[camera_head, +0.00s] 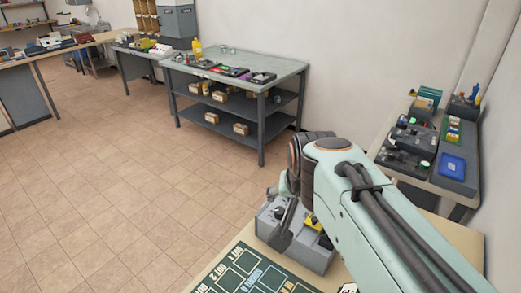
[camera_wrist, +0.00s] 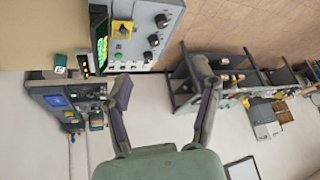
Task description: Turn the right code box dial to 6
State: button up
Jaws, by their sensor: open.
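The grey code box (camera_head: 315,258) stands on the near table in the head view, partly hidden by my arm. In the wrist view the code box (camera_wrist: 140,15) is at the top, turned in the picture. Its face has a column of dark dials: one dial (camera_wrist: 162,20), a middle dial (camera_wrist: 153,40) and another dial (camera_wrist: 148,55). The numbers are too small to read, and I cannot tell which is the right dial. My gripper (camera_wrist: 164,72) is open and empty, its fingers spread below the box in the picture and apart from the dials.
The box also carries a yellow block (camera_wrist: 122,30), a green button (camera_wrist: 118,56) and a green display (camera_wrist: 102,45). A green mat with printed squares (camera_head: 240,275) lies beside it. A side table with a blue tray (camera_head: 452,167) stands right; a shelved workbench (camera_head: 235,73) stands behind.

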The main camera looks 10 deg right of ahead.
jog(key=shift+n+g, duration=0.3)
jog(key=shift+g, duration=0.1)
jog(key=shift+s+a+f, duration=0.1)
jog(key=shift+s+f, duration=0.1)
jog(key=shift+s, duration=0.7)
jog(key=shift+s+a+f, duration=0.15)
jog(key=shift+s, duration=0.75)
jog(key=shift+s+a+f, duration=0.1)
jog(key=shift+s+f, duration=0.1)
jog(key=shift+s, duration=0.7)
jog(key=w+r+t, duration=0.2)
jog(key=w+r, duration=0.1)
jog(key=g, duration=0.3)
send_over(280, 210)
jog(key=s, duration=0.3)
jog(key=f, duration=2)
jog(key=shift+w+a, duration=0.25)
jog(key=shift+a, duration=0.1)
jog(key=x, duration=0.5)
jog(key=shift+d, duration=0.1)
jog(key=shift+w+f, duration=0.2)
jog(key=shift+f, duration=0.25)
grip_shut()
